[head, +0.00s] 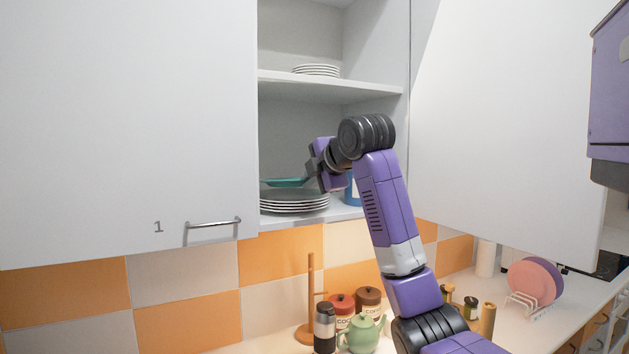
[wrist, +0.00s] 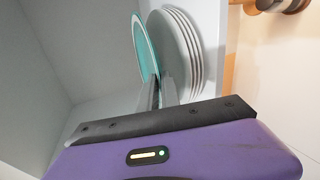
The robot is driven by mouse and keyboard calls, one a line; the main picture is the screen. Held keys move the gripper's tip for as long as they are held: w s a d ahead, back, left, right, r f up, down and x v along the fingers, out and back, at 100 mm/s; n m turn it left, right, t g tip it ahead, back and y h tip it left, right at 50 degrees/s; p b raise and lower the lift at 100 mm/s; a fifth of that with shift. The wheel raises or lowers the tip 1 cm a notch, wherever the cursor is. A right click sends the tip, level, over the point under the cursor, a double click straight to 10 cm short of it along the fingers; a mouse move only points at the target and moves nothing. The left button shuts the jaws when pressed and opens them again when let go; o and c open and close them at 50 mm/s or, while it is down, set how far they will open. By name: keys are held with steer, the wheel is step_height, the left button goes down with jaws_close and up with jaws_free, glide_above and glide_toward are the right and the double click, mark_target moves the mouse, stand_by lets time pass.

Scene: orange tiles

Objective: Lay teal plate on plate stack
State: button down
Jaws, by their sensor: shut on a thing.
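The teal plate (head: 287,182) is inside the open cabinet, just above the plate stack (head: 295,201) on the lower shelf. The stack is several grey plates with pale rims. My gripper (head: 313,172) is shut on the near right edge of the teal plate; its fingers are partly hidden in the head view. In the wrist view the teal plate (wrist: 146,50) lies beside the stack (wrist: 180,48), with a narrow gap showing between them. My fingers (wrist: 160,92) reach to the teal plate's edge.
The upper shelf (head: 330,82) holds several white plates (head: 316,70). A blue item (head: 352,192) stands right of the stack, partly behind my arm. Open cabinet doors flank the shelves. A teapot (head: 362,334), jars and a rack with a pink plate (head: 532,281) are on the counter below.

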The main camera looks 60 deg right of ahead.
mark_target(308, 205)
steer(key=shift+w+d+f, duration=0.25)
steer(key=shift+w+d, duration=0.1)
steer(key=shift+w, duration=0.2)
steer(key=shift+f+b, duration=0.8)
steer(key=shift+f, duration=0.35)
steer(key=c, duration=1.5)
jaws_free()
steer(key=shift+f, duration=0.1)
steer(key=shift+s, duration=0.15)
steer(key=b+v, duration=0.2)
steer(key=v, duration=0.5)
steer(key=shift+s+a+r+b, duration=0.2)
steer(key=shift+s+r+b, duration=0.05)
steer(key=shift+b, duration=0.05)
